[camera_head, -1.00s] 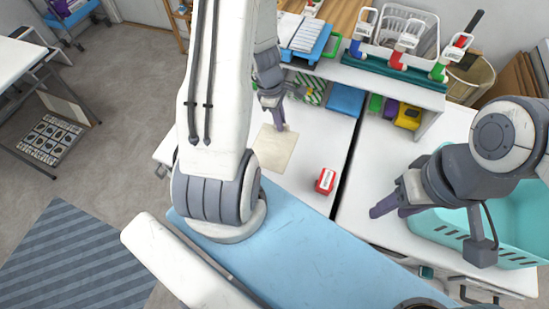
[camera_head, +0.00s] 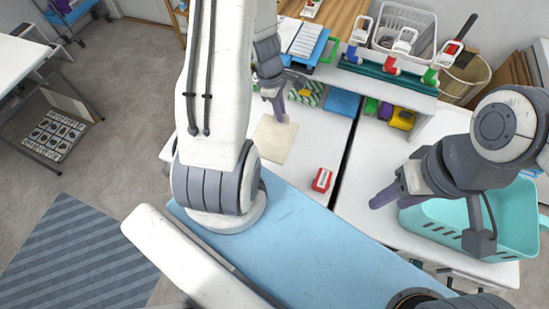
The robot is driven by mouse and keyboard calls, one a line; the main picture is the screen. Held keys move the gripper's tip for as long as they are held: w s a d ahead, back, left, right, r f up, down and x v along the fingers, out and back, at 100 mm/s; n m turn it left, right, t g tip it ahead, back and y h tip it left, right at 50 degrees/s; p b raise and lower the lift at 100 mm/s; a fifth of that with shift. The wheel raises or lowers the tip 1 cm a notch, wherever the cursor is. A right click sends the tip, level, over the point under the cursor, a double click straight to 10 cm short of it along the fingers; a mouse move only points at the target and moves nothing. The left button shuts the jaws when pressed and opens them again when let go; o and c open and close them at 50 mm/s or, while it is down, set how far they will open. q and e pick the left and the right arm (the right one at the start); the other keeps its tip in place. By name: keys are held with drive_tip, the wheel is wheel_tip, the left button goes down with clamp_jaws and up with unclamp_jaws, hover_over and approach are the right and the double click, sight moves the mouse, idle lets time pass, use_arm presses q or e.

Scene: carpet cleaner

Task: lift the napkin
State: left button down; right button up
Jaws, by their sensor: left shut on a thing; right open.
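The napkin (camera_head: 273,143) is a flat beige square on the white table, partly hidden at its left by my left arm. My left gripper (camera_head: 281,117) points down at the napkin's far edge and is shut on it there. The rest of the napkin appears to lie flat on the table. My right gripper (camera_head: 388,199) is open and empty, above the white table near the teal basket, well to the right of the napkin.
A small red and white box (camera_head: 321,180) stands right of the napkin. A teal basket (camera_head: 465,225) sits under my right arm. A shelf (camera_head: 370,80) with spray bottles and a white basket (camera_head: 404,32) stands behind. A dark gap splits the tables.

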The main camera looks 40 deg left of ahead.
use_arm(q)
drive_tip(key=shift+r+p, duration=0.6)
drive_tip(key=shift+r, duration=1.65)
